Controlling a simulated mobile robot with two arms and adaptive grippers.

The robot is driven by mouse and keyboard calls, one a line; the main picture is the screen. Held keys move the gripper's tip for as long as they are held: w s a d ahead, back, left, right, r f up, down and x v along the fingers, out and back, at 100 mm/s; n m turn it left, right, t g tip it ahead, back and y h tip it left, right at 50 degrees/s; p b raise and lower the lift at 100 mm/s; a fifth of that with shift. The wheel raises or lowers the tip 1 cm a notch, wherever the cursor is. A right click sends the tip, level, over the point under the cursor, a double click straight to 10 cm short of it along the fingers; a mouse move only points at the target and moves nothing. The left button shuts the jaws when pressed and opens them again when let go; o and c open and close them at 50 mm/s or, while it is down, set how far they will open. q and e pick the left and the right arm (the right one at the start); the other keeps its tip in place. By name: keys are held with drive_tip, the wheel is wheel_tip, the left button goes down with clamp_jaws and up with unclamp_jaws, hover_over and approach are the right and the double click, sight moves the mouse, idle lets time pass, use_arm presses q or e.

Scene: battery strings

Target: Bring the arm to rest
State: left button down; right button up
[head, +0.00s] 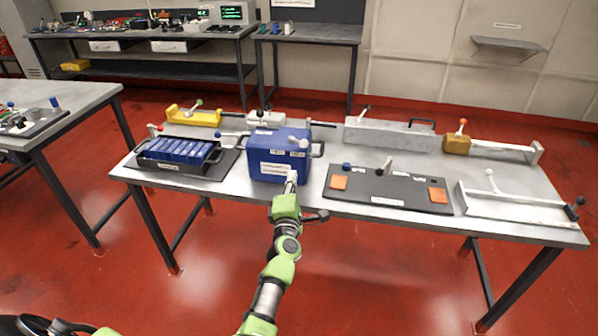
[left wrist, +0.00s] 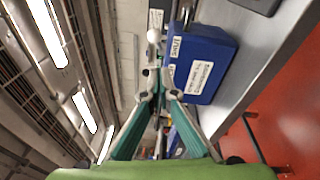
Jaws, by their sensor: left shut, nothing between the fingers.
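My left arm reaches forward from the bottom of the head view to the table's front edge. My left gripper (head: 291,178) is at the front of the blue box (head: 270,165). In the left wrist view, the fingers of my left gripper (left wrist: 160,90) come together with nothing held between them. The blue box (left wrist: 200,65) stands just right of the fingertips there; I cannot tell if they touch it.
The metal table (head: 330,205) also holds a black tray of blue cells (head: 180,150), a dark board with orange pads (head: 385,190), a long grey box (head: 388,135), a yellow fixture (head: 195,117) and a white rail fixture (head: 520,208). Open red floor (head: 370,290) lies in front.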

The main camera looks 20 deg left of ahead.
use_arm(q)
drive_tip(key=s+d+f+m+g+h, duration=0.1)
drive_tip(key=s+d+f+m+h, duration=0.25)
drive_tip(key=f, duration=0.65)
drive_tip(key=s+d+f+m+g+h, duration=0.25)
drive_tip(key=d+f+m, duration=0.2)
drive_tip(key=f, duration=0.45)
drive_tip(key=s+d+f+m+g+h, duration=0.15)
drive_tip(key=s+f+m, duration=0.25)
drive_tip(key=s+f, duration=0.5)
drive_tip(key=s+d+f+m+g, duration=0.25)
drive_tip(key=s+f+m, duration=0.25)
drive_tip(key=s+f, duration=0.4)
drive_tip(key=s+f+m+g, duration=0.3)
drive_tip(key=s+f, duration=0.3)
drive_tip(key=s, duration=0.7)
drive_tip(key=s+a+f+m+g, duration=0.1)
drive_tip(key=s+f, duration=0.5)
drive_tip(key=s, duration=0.7)
drive_tip(key=s+a+f+m+g, duration=0.1)
drive_tip(key=s+f+m+g, duration=0.3)
drive_tip(key=s, duration=0.8)
wheel_tip(320, 180, down, 2)
drive_tip(key=shift+s+a+m+g+b, duration=0.2)
drive_tip(key=shift+s+m+g+b, duration=0.2)
drive_tip(key=shift+m, duration=0.7)
use_arm(e)
drive_tip(key=shift+s+d+f, duration=0.2)
drive_tip(key=shift+s+f, duration=0.05)
drive_tip(key=shift+f, duration=0.2)
